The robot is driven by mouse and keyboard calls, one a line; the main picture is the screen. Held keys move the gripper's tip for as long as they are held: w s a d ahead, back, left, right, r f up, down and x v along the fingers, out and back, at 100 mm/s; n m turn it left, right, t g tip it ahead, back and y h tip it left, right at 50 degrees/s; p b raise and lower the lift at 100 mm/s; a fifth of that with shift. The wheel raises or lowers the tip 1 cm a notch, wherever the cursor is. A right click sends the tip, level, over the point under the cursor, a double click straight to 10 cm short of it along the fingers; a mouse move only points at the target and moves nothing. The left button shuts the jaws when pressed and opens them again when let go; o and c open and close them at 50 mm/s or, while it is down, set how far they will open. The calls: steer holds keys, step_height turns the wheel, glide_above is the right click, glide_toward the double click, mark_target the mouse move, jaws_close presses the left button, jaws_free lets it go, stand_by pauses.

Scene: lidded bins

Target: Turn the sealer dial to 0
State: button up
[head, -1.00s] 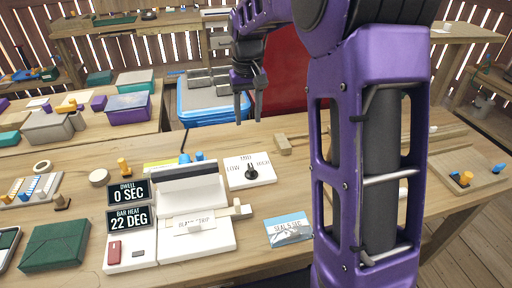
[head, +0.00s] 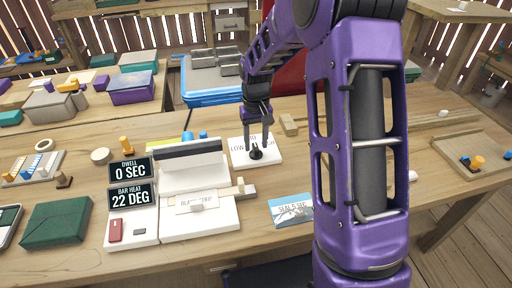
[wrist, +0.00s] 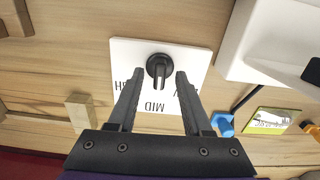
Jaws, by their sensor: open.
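The dial is a black knob (wrist: 159,68) on a square white plate (wrist: 190,58), printed with LOW, MID and a partly covered HIGH. In the wrist view the knob's ridge points down the picture, towards MID. In the head view the plate (head: 273,157) lies right of the white sealer (head: 172,180), with the dial (head: 256,154) on it. My gripper (wrist: 158,76) is open and points down at the plate. Its fingers stand on either side of the knob, with visible gaps. In the head view my gripper (head: 257,148) partly covers the plate's markings.
Displays (head: 131,171) read DWELL 0 SEC and BAR HEAT 22 DEG. A wooden block (head: 289,125) stands behind the plate at right. A blue-and-white packet (head: 290,211) lies in front. Blue pieces (wrist: 222,124) lie near the plate.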

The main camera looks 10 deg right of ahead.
steer(key=shift+f, duration=0.85)
jaws_close()
